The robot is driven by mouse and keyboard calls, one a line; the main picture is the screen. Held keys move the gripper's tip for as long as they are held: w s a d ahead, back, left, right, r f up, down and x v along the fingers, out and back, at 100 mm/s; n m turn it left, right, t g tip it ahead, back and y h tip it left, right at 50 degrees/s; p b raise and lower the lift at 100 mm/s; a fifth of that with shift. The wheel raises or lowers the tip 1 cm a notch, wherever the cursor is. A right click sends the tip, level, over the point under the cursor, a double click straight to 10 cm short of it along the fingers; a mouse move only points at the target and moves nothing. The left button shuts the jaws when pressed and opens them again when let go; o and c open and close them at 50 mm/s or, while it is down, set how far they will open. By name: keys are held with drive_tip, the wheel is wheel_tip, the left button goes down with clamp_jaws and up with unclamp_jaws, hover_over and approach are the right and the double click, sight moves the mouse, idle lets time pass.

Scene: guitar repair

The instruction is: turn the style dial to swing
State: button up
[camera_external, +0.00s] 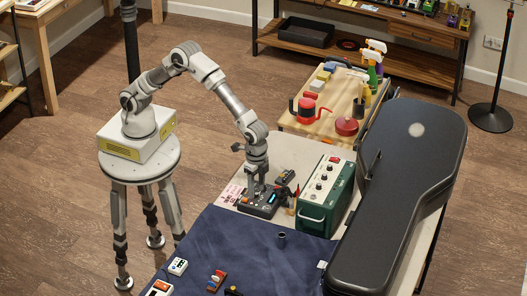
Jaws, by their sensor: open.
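A dark box-shaped device (270,210) with a small lit blue display and small controls on its top lies on the table. My gripper (257,191) points down right over the far left part of this device. Its jaws are open, with the fingertips at or just above the device's top; I cannot tell whether they touch it. The style dial cannot be made out; my gripper hides part of the device's top. Markings on the device are too small to read.
A green amplifier (343,193) with knobs stands right of the device, and a black guitar case (405,180) beyond it. A small dark box (285,177) sits behind the device. A blue cloth (235,250) covers the near table, with small items on it.

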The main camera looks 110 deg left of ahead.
drive_tip(key=shift+f, duration=0.6)
clamp_jaws()
